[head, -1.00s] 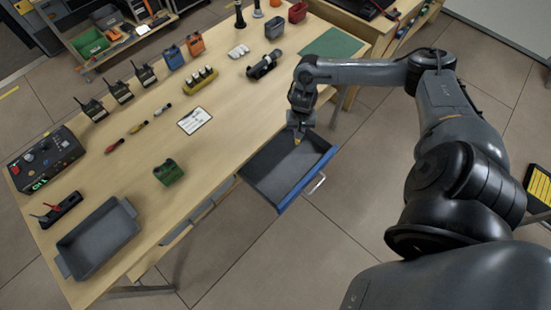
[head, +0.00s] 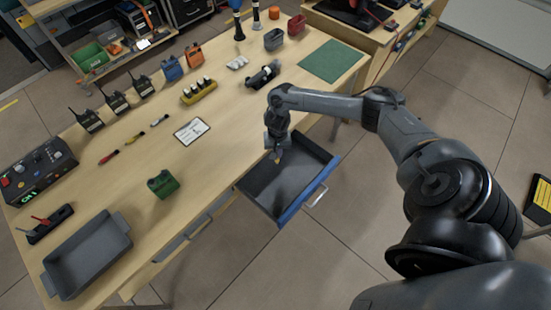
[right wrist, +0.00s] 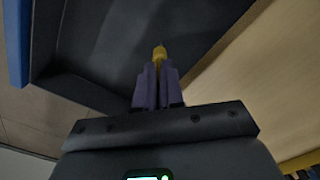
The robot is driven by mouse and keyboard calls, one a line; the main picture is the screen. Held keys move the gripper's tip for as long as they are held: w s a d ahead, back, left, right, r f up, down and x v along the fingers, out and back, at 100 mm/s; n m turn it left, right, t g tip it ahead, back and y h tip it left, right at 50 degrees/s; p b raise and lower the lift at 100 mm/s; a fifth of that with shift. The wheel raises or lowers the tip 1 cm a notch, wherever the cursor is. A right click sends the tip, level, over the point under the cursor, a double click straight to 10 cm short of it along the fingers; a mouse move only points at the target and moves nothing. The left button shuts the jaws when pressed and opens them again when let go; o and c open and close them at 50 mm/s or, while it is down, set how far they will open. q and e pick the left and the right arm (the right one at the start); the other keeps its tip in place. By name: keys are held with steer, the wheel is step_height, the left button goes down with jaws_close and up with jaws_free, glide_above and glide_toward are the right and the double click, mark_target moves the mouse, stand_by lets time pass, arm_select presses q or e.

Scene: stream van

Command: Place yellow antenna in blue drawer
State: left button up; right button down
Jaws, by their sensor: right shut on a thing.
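My right gripper (head: 277,152) is shut on the yellow antenna (head: 279,159) and holds it over the open drawer's interior, near the table side. In the right wrist view the antenna (right wrist: 159,53) sticks out as a yellow tip between the two shut fingers (right wrist: 158,85). The rest of it is hidden by the fingers. The drawer, with its blue front (head: 306,191), is pulled out from the table and looks empty inside. In the right wrist view a strip of its blue front (right wrist: 17,45) shows at the left edge. My left gripper is in no view.
The wooden table (head: 225,155) carries a black device (head: 263,75) near the arm, a white card (head: 191,131), a green container (head: 163,184) and a grey tray (head: 122,232). Several radios stand along the back. The floor beyond the drawer is clear.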

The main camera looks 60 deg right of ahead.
steer(key=shift+w+a+f, duration=0.1)
steer(key=shift+w+f, duration=0.15)
steer(key=shift+w, duration=0.1)
steer(key=shift+f+b, duration=0.6)
steer(key=shift+f, duration=1.3)
steer(key=shift+f, duration=0.1)
steer(key=c, duration=1.3)
jaws_free()
steer(key=shift+o, duration=0.2)
